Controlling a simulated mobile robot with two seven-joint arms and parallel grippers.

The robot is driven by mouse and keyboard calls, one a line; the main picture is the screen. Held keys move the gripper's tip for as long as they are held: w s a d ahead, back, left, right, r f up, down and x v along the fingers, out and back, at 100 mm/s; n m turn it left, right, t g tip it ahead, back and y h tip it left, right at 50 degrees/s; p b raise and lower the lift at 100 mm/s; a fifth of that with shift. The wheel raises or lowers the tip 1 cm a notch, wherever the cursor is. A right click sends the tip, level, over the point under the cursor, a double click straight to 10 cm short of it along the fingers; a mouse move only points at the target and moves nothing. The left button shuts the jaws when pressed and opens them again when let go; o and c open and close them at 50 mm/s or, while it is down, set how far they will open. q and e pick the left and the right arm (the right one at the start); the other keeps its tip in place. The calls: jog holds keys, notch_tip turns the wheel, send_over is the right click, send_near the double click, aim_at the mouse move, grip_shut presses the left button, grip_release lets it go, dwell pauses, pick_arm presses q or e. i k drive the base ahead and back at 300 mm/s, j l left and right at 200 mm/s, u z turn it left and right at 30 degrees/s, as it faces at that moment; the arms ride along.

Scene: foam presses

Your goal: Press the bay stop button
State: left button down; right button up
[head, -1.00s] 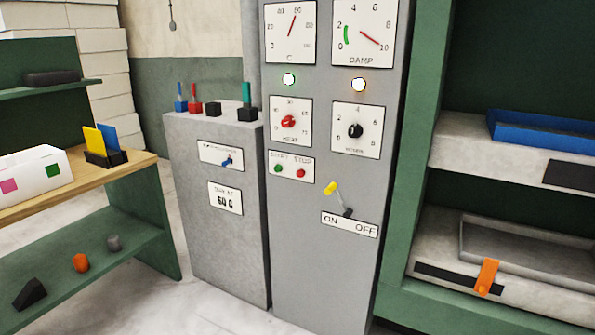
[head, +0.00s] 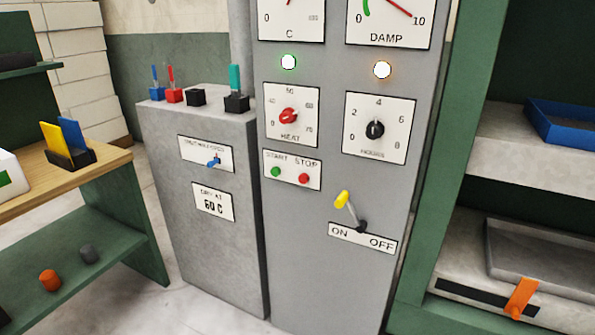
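The red stop button (head: 304,178) sits on a white plate (head: 292,169) marked START and STOP, on the front of the tall grey cabinet (head: 310,262). The green start button (head: 276,171) is just left of it on the same plate. Nothing covers either button. Neither of my grippers shows in the head view.
Above the plate are a red heat knob (head: 288,116) and a black knob (head: 375,129). Below right is a yellow-tipped lever (head: 342,199) over an ON/OFF label, leaning toward ON. A lower grey cabinet (head: 205,258) stands left, green shelving (head: 462,95) right.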

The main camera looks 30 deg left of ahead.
aim_at(304, 177)
jog(key=i+j, duration=1.05)
